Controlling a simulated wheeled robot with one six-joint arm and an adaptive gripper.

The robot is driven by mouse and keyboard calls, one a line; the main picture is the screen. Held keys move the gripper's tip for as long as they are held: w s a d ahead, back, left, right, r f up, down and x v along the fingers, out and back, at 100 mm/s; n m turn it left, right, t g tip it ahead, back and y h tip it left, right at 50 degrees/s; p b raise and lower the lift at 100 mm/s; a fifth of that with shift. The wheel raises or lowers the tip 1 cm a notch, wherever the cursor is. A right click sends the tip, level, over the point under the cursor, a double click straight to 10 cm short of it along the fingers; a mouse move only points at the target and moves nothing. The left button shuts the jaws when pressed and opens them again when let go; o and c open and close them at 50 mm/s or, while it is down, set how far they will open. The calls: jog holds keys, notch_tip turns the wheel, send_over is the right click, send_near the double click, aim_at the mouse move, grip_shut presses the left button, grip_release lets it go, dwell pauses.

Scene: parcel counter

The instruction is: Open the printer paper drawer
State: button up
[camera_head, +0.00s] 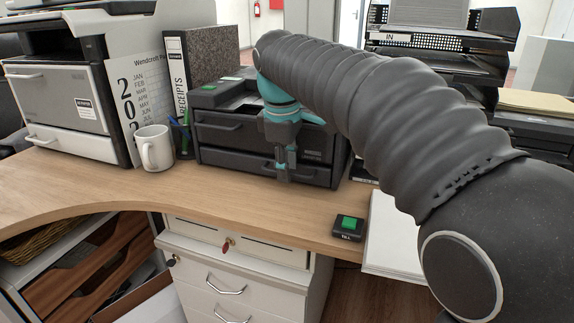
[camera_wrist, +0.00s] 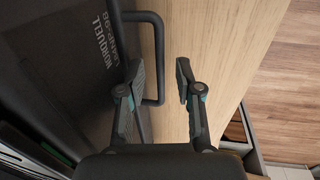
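A dark grey printer (camera_head: 215,155) stands on the wooden counter. My gripper (camera_head: 285,176) is in front of the lower drawer's right part. In the wrist view my gripper (camera_wrist: 158,78) is open. A black bar handle (camera_wrist: 157,35) on the dark front passes between its fingers, with the left finger on the front's side of the bar. I see gaps, so it does not look gripped. The drawer looks shut. My arm hides the printer's upper right.
A black-and-white machine (camera_head: 75,110), a white mug (camera_head: 154,148), a pen holder (camera_head: 182,138) and a receipts binder (camera_head: 200,60) stand to the left. A green button box (camera_head: 348,228) sits at the counter's front edge (camera_head: 270,228). Counter before the printer is clear.

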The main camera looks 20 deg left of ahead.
grip_shut()
